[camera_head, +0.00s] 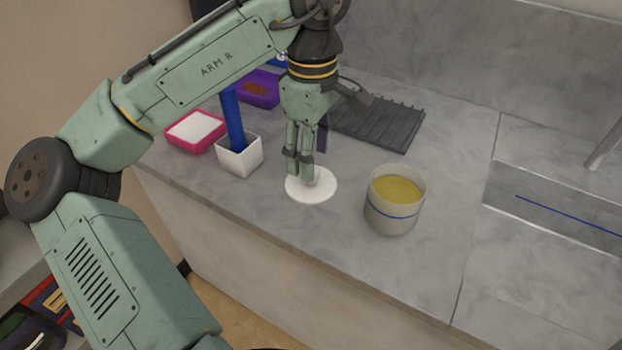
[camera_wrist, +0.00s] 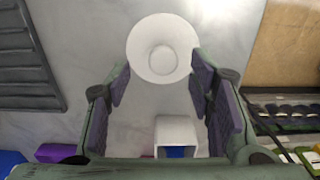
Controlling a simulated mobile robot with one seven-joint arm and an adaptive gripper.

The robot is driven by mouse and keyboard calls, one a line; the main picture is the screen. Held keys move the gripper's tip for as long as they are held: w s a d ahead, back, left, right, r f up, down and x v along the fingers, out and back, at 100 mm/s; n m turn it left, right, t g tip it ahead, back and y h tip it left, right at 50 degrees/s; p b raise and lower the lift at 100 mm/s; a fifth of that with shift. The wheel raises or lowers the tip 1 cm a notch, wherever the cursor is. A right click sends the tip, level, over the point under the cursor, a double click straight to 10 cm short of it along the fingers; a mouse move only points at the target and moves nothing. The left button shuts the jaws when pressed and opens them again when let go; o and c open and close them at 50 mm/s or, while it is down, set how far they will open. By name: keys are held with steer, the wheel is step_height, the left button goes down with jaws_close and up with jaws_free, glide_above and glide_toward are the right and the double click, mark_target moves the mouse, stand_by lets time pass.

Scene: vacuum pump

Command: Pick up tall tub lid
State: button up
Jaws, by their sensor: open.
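The lid (camera_head: 318,192) is a white round disc lying on the grey counter. In the wrist view the lid (camera_wrist: 145,48) has a round raised knob at its centre, and it sits beyond and between the fingertips. My gripper (camera_head: 303,180) points down over the lid, and its fingers hide part of it. The fingers stand apart and nothing is held between them in the wrist view (camera_wrist: 158,82). An open beige tub (camera_head: 392,215) with a blue stripe and yellow contents stands to the right of the lid.
A white square holder (camera_head: 240,160) with a blue upright piece stands left of the lid. Beyond are a pink container (camera_head: 195,147), a purple container (camera_head: 262,103) and a dark ribbed rack (camera_head: 380,125). The counter right of the tub is clear up to a sink-like recess (camera_head: 550,205).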

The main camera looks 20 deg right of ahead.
mark_target(323, 187)
step_height(323, 187, down, 4)
steer(key=shift+s+a+f, duration=0.1)
steer(key=shift+s+f, duration=0.05)
steer(key=shift+f, duration=0.05)
steer(key=shift+c, duration=0.3)
steer(key=c, duration=0.9)
steer(key=shift+r, duration=0.1)
